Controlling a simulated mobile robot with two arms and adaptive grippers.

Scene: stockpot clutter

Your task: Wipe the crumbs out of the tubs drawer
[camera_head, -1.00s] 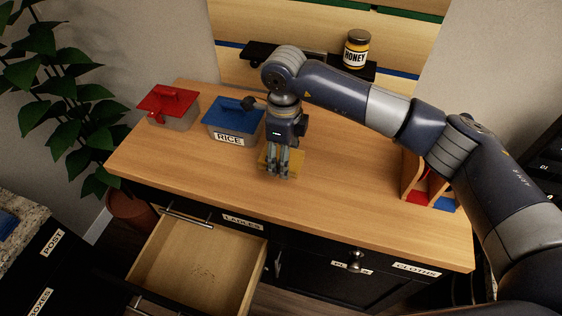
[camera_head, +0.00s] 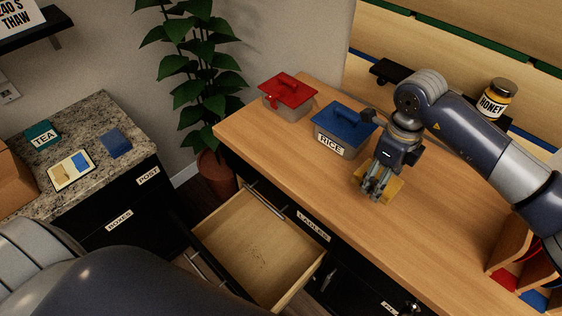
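The pulled-out drawer (camera_head: 225,228) has a pale wooden inside and juts from the dark cabinet. Small dark crumbs (camera_head: 260,252) lie on its floor. I can read no label on its front. My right gripper (camera_head: 374,192) points down over the wooden counter, right of the rice tub. A yellow block like a sponge (camera_head: 394,190) is at its fingers and shows on both sides of them. The fingers hide its middle, so I cannot tell whether they grip it. My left arm shows at the lower left; its gripper is out of view.
A blue-lidded tub marked RICE (camera_head: 342,130) and a red-lidded tub (camera_head: 287,97) stand at the counter's back left. A honey jar (camera_head: 496,99) is on a shelf behind. A granite counter (camera_head: 95,115) is at left. A wooden divider (camera_head: 512,245) stands at right.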

